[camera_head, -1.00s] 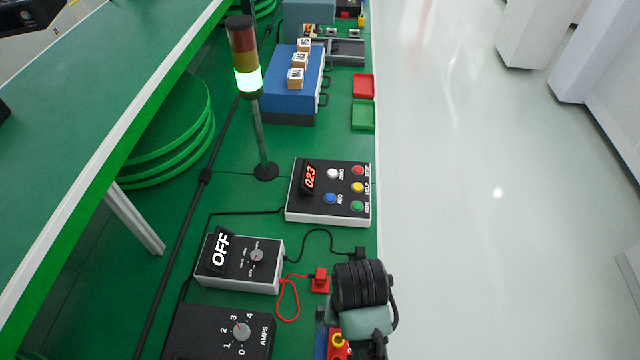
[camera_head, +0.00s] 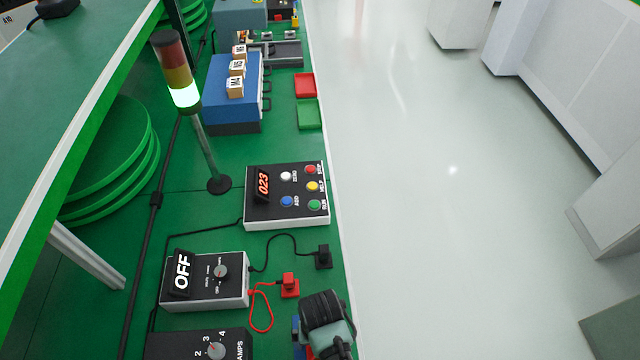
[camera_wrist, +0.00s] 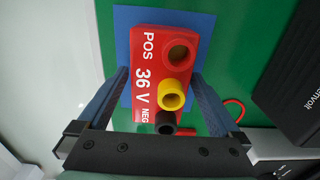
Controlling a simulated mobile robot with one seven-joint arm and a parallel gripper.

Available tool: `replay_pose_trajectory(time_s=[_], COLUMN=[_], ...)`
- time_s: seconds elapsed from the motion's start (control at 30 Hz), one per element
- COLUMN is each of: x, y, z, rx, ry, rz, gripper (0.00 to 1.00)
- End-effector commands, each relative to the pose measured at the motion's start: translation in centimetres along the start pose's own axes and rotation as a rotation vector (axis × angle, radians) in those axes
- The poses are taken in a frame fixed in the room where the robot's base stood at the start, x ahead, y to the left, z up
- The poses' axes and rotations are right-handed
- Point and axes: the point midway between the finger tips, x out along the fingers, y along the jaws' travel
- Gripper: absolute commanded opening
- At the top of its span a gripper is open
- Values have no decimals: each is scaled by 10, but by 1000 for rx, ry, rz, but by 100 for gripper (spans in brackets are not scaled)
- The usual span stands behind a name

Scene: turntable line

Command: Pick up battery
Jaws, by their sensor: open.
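The battery is a red block (camera_wrist: 147,50) marked POS, 36 V and NEG, with a red, a yellow and a black round terminal. In the wrist view it lies on a blue mat (camera_wrist: 126,18) on the green bench. My gripper (camera_wrist: 160,77) is open, with one finger on each side of the battery; I cannot tell whether either finger touches it. In the head view my wrist (camera_head: 326,322) hangs over the bench's front right edge and hides most of the battery.
An OFF meter box (camera_head: 205,280) with red and black plugs stands left of my wrist. An AMPS box (camera_head: 185,347) is nearer. A button panel (camera_head: 286,196), a signal tower (camera_head: 176,75) and a blue case (camera_head: 233,95) stand farther back.

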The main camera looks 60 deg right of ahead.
Motion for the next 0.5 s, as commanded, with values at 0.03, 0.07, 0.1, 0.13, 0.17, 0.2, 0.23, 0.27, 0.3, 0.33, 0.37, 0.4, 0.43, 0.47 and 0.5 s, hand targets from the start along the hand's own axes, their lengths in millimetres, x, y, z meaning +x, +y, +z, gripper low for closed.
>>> replay_pose_trajectory(time_s=[0.03, 0.07, 0.1, 0.13, 0.17, 0.2, 0.23, 0.27, 0.3, 0.33, 0.37, 0.4, 0.43, 0.47, 0.5], x=[2, 2, 2, 2, 2, 2, 1, 1, 1, 1, 1, 1, 1, 1, 1], y=[0, 0, 0, 0, 0, 0, 0, 0, 0, 0, 0, 0, 0, 0, 0], z=[0, 0, 0, 0, 0, 0, 0, 0, 0, 0, 0, 0, 0, 0, 0], rx=[0, 0, 0, 0, 0, 0, 0, 0, 0, 0, 0, 0, 0, 0, 0], ry=[1, 1, 2, 2, 2, 2, 2, 2, 1, 1, 1, 1, 1, 1, 1], rz=[0, 0, 0, 0, 0, 0, 0, 0, 0, 0, 0, 0, 0, 0, 0], gripper=[100, 100, 100, 100, 100, 100, 100, 95, 87, 82, 77, 69, 64, 59, 51])
